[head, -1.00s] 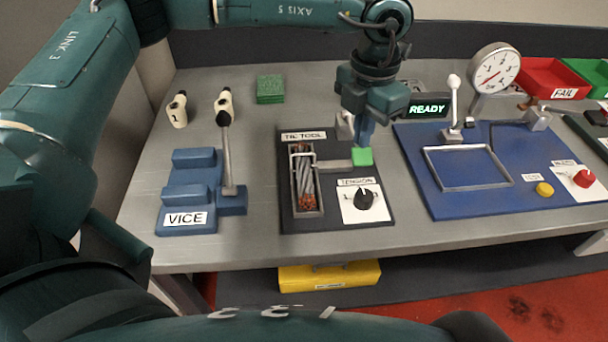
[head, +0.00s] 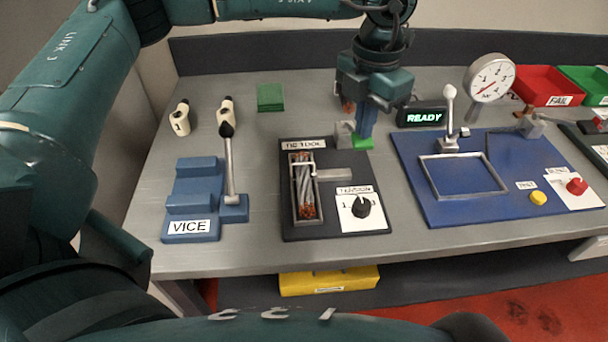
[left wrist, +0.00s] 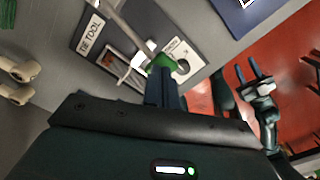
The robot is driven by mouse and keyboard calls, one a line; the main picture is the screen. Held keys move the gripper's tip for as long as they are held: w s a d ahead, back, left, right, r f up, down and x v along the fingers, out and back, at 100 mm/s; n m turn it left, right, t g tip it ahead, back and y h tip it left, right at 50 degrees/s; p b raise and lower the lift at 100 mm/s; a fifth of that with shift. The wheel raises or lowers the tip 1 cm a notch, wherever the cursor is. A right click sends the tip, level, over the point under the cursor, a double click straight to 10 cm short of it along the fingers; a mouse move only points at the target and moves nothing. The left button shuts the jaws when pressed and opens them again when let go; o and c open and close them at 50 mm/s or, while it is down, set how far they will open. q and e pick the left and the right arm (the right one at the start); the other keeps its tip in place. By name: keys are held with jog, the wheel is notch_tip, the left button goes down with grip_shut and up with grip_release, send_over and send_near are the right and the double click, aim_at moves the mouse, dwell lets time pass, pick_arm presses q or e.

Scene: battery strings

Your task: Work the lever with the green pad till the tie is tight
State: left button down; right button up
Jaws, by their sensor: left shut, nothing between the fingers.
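The tie tool (head: 325,228) is a dark plate on the bench. Its slot holds a bundle of grey strands (head: 306,191) with copper-coloured ends. The lever's green pad (head: 362,143) is at the plate's upper right, and it also shows in the left wrist view (left wrist: 160,62). My left gripper (head: 364,132) is shut and empty, pointing down, with its fingertips at the pad and partly covering it. Whether they press on it is unclear. The tie's tightness cannot be read. My right gripper (left wrist: 248,72) shows only in the left wrist view, open and away from the tool.
The TENSION dial (head: 361,206) is on the tool's lower right. The blue vice (head: 191,205) with an upright lever stands left. A READY display (head: 423,116), blue test board (head: 440,205) and gauge (head: 490,78) stand right.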

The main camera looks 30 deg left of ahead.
pick_arm(q)
jog(key=shift+w+a+r+p, duration=0.15)
jog(key=shift+r+p, duration=0.5)
jog(key=shift+r, duration=0.65)
jog(key=shift+w+r+p, duration=0.1)
jog(key=shift+r+p, duration=0.5)
jog(key=shift+r, duration=0.65)
